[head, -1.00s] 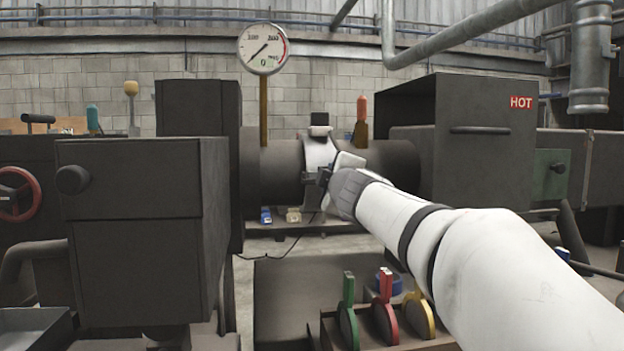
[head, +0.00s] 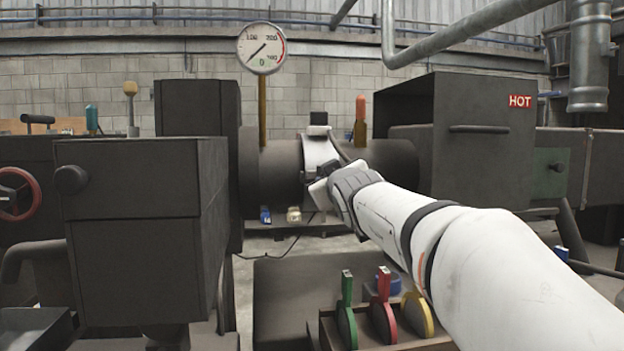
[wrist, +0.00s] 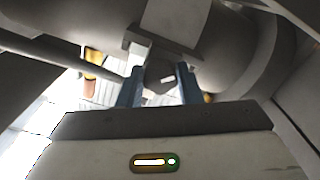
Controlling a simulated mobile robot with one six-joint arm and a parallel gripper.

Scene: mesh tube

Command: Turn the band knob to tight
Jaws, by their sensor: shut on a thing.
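A light metal band (head: 318,150) wraps the dark tube (head: 280,165) between the two dark housings. A dark block sits on top of the band. In the wrist view the band (wrist: 176,14) crosses the tube at the top. The dark band knob (wrist: 160,76) sits below it, between the two blue fingers of my gripper (wrist: 160,88), which is shut on it. In the head view my gripper (head: 322,178) reaches the front of the band from the right, and its own wrist mostly hides the knob. I cannot read any tight mark.
A dial gauge (head: 262,48) stands on a post behind the tube. A housing with a red HOT label (head: 520,102) is on the right, and a dark box (head: 130,200) is on the left. Green, red and yellow levers (head: 383,300) stand below my arm.

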